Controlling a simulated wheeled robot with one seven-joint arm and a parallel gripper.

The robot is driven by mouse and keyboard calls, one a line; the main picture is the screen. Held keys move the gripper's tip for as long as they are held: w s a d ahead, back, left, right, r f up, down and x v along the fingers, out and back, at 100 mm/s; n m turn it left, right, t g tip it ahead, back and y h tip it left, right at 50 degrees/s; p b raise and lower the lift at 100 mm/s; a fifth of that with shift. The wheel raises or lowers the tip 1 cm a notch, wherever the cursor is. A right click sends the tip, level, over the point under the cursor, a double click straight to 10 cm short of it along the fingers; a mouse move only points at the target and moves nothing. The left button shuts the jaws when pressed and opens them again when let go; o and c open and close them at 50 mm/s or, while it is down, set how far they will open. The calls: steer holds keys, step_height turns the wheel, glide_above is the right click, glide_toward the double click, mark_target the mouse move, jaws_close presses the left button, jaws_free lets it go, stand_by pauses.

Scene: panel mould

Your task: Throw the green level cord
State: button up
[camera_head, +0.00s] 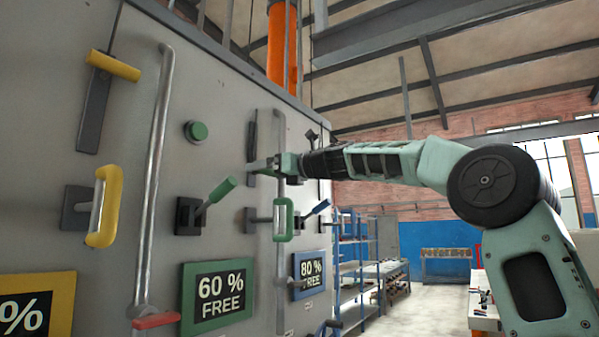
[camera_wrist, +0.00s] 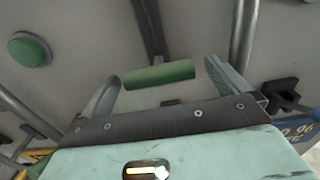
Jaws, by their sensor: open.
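The green level cord shows in the wrist view as a green cylindrical grip (camera_wrist: 159,75) on a dark strap (camera_wrist: 148,28). In the head view its dark strap (camera_head: 252,138) lies against the grey panel, and its green grip is hard to tell from my gripper. My gripper (camera_head: 257,165) is in front of the panel at the strap's lower end. In the wrist view my gripper (camera_wrist: 162,71) is open, with one finger on each side of the green grip. Gaps show at both ends of the grip. Whether the grip lies fully between the fingers in depth, I cannot tell.
A green button (camera_head: 196,131), a green lever (camera_head: 217,193) and a green loop handle (camera_head: 283,220) are close by on the panel. A vertical pipe (camera_head: 278,140) runs just right of the strap. A yellow-gripped cord (camera_head: 112,66) hangs farther left. Open floor lies right.

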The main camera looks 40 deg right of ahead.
steer(key=b+v, duration=0.8)
steer(key=v, duration=0.8)
steer(key=shift+b, duration=0.35)
steer(key=shift+w+f, duration=0.1)
steer(key=shift+f, duration=0.1)
